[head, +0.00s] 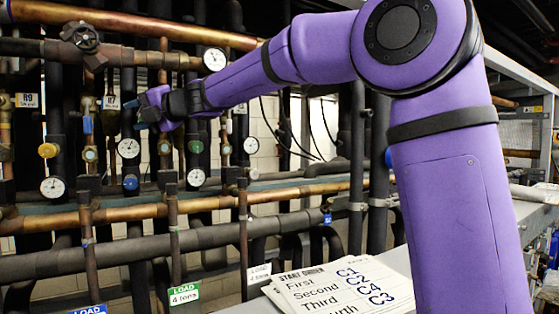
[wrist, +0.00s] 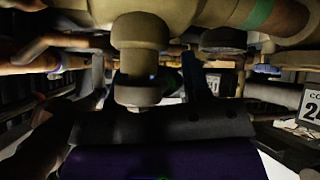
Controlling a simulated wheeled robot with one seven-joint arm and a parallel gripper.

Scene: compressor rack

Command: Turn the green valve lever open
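My gripper (head: 143,106) reaches in among the upright pipes at the left of the head view, its fingertips small there. In the wrist view, its two dark fingers (wrist: 145,78) stand apart, with a tan round fitting (wrist: 140,62) showing between them; I cannot tell whether they touch it. A small green part (head: 140,126) shows just below the gripper in the head view, and I cannot tell whether it is the valve lever. A green collar (head: 195,146) sits on a pipe to the right. A green band (wrist: 258,14) shows in the wrist view.
Copper pipes (head: 150,210) cross below. A paper stack (head: 340,288) lies at the front. A number tag (wrist: 312,106) hangs at right.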

